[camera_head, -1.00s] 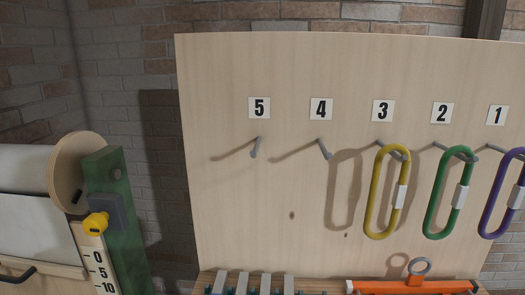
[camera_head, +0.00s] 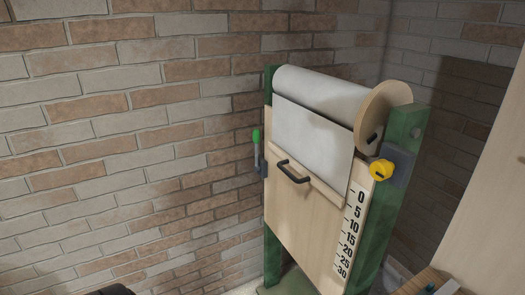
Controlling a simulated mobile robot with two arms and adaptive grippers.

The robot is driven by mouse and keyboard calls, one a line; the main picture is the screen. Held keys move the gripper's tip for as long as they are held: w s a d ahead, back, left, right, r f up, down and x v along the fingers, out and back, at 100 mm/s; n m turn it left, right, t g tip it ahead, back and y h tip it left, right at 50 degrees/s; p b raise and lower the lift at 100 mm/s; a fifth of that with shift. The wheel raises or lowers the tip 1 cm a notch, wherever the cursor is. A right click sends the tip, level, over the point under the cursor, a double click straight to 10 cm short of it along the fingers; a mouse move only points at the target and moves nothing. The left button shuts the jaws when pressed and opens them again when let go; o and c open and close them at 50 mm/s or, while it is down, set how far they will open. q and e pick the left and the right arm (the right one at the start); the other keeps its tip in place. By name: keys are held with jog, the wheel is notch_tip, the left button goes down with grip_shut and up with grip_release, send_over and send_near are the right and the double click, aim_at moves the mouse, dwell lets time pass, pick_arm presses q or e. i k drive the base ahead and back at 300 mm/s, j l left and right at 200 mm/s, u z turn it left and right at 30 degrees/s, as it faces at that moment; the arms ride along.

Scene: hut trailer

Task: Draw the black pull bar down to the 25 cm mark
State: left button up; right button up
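The black pull bar (camera_head: 292,172) is a handle on the front of a wooden bottom bar (camera_head: 318,187) at the lower edge of a grey-white sheet (camera_head: 312,140). The sheet hangs from a roll (camera_head: 325,92) in a green-post stand. A number scale (camera_head: 352,232) runs down the board's right side, from 0 to 30. The bottom bar's right end is near the 0 to 5 marks. The 25 mark (camera_head: 344,262) is well below it. Neither gripper is in view.
A yellow knob (camera_head: 381,169) sits on a grey block at the right post (camera_head: 393,200). A green-topped lever (camera_head: 256,137) is at the left side. A brick wall (camera_head: 130,130) stands behind. A pale wooden panel (camera_head: 490,210) is at the right edge.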

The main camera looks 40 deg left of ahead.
aim_at(326, 149)
jog(key=u, duration=1.15)
